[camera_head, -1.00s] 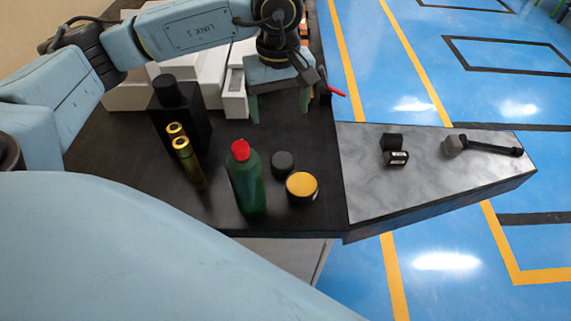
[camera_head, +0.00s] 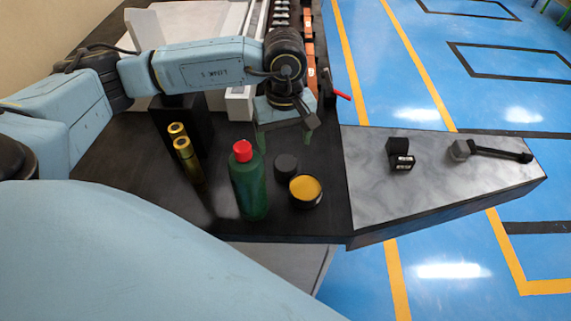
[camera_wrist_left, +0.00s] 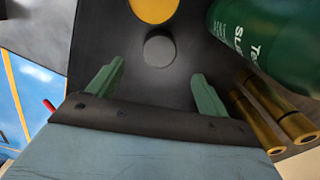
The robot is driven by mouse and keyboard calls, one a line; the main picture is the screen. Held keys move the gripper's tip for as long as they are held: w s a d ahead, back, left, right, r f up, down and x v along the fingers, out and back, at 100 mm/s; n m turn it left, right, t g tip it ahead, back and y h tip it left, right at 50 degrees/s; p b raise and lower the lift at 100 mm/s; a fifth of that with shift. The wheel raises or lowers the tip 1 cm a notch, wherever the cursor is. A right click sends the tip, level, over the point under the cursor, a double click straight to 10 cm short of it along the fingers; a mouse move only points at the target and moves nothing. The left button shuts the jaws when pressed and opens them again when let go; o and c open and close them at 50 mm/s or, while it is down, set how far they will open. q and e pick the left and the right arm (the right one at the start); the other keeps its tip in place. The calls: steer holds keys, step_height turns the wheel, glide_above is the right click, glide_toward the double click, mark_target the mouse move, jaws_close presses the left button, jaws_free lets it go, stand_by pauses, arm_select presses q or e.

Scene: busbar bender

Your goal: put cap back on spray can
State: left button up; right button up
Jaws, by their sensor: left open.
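A green can with a red top (camera_head: 248,185) stands upright on the dark table. In the left wrist view its lettered side (camera_wrist_left: 262,42) shows at the upper right. A small dark grey round cap (camera_head: 286,166) sits on the table to the right of the can, apart from it. In the left wrist view the cap (camera_wrist_left: 160,48) shows just beyond the fingertips, roughly midway between them. My left gripper (camera_head: 285,138) is open and empty, behind the cap as the head view shows it, with its green fingers spread. My right gripper is not in view.
A tin with a yellow top (camera_head: 305,190) sits right beside the cap. A black block (camera_head: 399,152) and a hammer-like tool (camera_head: 487,151) lie on the grey marbled surface (camera_head: 440,185).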

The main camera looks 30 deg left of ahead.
mark_target(286, 163)
arm_select(q)
steer(key=shift+f, duration=0.95)
steer(key=f, duration=0.1)
steer(key=f+p, duration=0.1)
steer(key=f, duration=0.2)
steer(key=shift+s+d+f+p, duration=0.1)
steer(key=shift+s+d+p, duration=0.05)
steer(key=shift+d+p, duration=0.15)
steer(key=shift+f, duration=0.5)
steer(key=c, duration=1.1)
